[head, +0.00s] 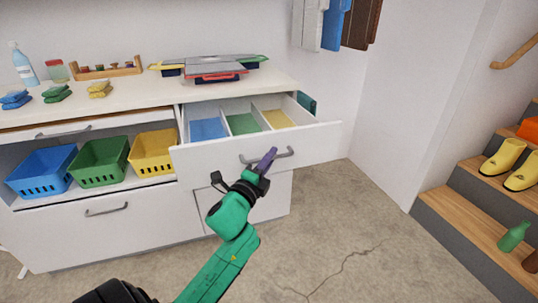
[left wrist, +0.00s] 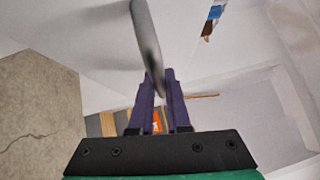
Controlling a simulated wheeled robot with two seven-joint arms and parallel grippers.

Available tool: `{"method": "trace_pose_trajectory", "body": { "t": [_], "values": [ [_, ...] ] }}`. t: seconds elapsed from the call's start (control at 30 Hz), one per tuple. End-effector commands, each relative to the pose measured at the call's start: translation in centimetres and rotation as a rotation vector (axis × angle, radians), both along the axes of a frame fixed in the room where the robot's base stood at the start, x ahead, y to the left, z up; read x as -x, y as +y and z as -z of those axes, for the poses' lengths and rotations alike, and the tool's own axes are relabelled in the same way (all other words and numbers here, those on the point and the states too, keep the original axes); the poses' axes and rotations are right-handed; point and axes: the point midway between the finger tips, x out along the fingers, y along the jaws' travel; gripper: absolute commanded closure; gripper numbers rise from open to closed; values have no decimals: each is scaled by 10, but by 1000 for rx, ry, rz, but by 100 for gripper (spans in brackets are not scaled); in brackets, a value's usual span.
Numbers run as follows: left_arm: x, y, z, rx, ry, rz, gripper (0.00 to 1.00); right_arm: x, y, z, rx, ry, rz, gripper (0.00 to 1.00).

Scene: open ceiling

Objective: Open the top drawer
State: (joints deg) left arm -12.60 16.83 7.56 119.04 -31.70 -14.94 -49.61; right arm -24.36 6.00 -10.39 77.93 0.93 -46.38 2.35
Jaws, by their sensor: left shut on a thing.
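The top drawer (head: 215,154) is white and stands pulled out from the cabinet under the counter. Inside it are blue, green and yellow sections split by thin dividers. Its grey bar handle (head: 282,153) is on the front face. My left gripper (head: 268,158) has purple fingers and is shut on the handle. In the left wrist view, the handle (left wrist: 147,40) runs down to the fingers (left wrist: 160,88). My right gripper does not show.
Blue (head: 42,171), green (head: 100,162) and yellow (head: 154,152) baskets stand on a shelf at the left. Trays (head: 215,68) lie on the counter. Wooden stairs (head: 462,216) with boots and bottles rise at the right. The concrete floor before the drawer is clear.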

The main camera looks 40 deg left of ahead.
Motion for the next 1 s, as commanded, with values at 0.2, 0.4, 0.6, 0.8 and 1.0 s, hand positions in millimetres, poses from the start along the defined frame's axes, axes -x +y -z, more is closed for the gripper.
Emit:
{"method": "trace_pose_trajectory", "body": {
  "t": [0.2,0.4,0.6,0.8,1.0],
  "values": [
    [0,0,1,0,2,1,78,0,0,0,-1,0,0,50],
    [0,0,1,0,1,1,56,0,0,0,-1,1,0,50],
    [1,0,1,0,1,1,56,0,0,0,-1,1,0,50],
    [24,-4,6,2,4,0,56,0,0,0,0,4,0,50],
    [73,-12,15,5,7,-2,56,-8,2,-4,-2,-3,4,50]
  ]
}}
